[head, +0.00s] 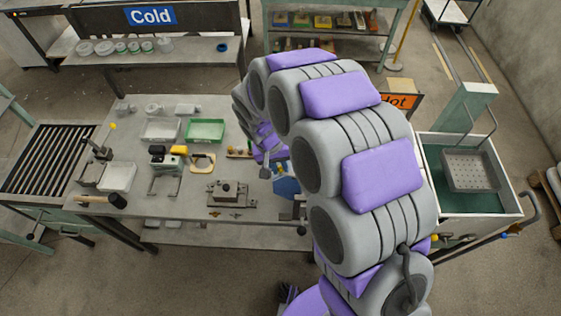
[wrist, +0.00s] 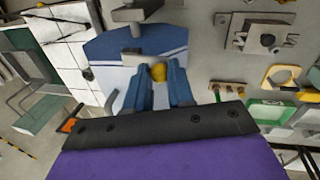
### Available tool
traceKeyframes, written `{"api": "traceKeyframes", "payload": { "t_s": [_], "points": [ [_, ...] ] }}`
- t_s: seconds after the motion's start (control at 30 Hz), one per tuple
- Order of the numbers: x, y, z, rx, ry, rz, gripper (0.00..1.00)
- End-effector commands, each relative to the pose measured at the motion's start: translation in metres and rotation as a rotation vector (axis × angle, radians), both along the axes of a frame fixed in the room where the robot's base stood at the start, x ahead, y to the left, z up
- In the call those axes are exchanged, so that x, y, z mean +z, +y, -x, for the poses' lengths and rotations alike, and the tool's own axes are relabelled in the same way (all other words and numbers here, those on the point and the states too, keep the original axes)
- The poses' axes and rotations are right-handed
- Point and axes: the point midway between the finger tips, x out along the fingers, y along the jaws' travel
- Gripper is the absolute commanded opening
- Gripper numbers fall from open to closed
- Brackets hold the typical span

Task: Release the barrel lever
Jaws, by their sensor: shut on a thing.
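In the wrist view, a yellow knob (wrist: 158,71), which looks like the end of the barrel lever, sits between the blue fingers of my gripper (wrist: 158,82). The fingers are shut on it. The rest of the lever is mostly hidden by the fingers. A blue body with white stripes (wrist: 112,45), seemingly the barrel, lies just beyond the fingertips. In the head view, a blue piece (head: 287,187) shows beside my arm at the right end of the workbench. My arm covers much of that area, and the fingertips cannot be made out there.
The workbench (head: 150,205) carries a green tray (head: 204,131), a metal fixture (head: 231,194) and a black-headed mallet (head: 103,200). A tank with a perforated basket (head: 470,170) stands to the right of my arm. A rack (head: 50,160) stands left. Floor is open in front.

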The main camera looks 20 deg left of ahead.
Motion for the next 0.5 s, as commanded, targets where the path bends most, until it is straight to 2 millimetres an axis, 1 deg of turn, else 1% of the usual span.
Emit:
{"api": "traceKeyframes", "payload": {
  "t_s": [0.13, 0.47, 0.5],
  "points": [
    [0.0003, 0.0003, 0.0037, 0.086, 0.0, -0.003, 0.0],
    [-0.0001, 0.0003, 0.0049, 0.102, 0.001, -0.002, 0.0],
    [-0.0001, 0.0003, 0.0049, 0.102, 0.001, -0.002, 0.25]
  ]
}}
